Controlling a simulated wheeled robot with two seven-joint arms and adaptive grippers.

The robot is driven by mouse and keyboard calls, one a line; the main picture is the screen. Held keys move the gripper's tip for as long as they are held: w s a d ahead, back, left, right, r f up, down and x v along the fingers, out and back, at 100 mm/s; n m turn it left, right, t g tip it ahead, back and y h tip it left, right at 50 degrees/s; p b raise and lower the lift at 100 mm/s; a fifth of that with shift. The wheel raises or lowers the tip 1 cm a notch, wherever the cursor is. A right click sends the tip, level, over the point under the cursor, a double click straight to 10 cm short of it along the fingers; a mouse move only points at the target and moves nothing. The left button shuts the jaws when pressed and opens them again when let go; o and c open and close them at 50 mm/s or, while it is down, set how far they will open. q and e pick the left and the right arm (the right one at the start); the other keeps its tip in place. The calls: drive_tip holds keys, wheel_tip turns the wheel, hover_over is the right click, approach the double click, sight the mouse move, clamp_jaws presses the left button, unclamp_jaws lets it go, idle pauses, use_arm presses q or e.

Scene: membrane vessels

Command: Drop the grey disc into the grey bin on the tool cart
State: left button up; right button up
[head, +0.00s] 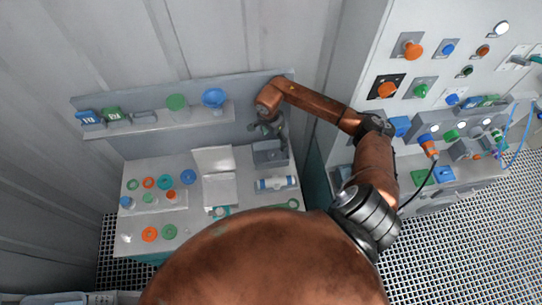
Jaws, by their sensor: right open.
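My right gripper (268,132) hangs fingers-down from the copper arm at the back right of the white-topped cart (200,238). It is open, directly above or just behind a small grey bin (268,158); the exact gap is too small to tell. I cannot make out a grey disc between the fingers, and the inside of the bin is mostly hidden. My left gripper is not in view.
Coloured rings and discs lie at the cart's left, near a small raised block (163,198). A white open case (218,178) stands mid-cart, with a blue-ended cylinder (276,184) to its right. A grey shelf (160,123) runs behind. A control panel (440,60) rises at right.

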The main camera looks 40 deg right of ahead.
wheel_tip(320, 180, up, 10)
drive_tip(key=a, duration=0.1)
drive_tip(key=shift+f, duration=0.1)
idle(0.5)
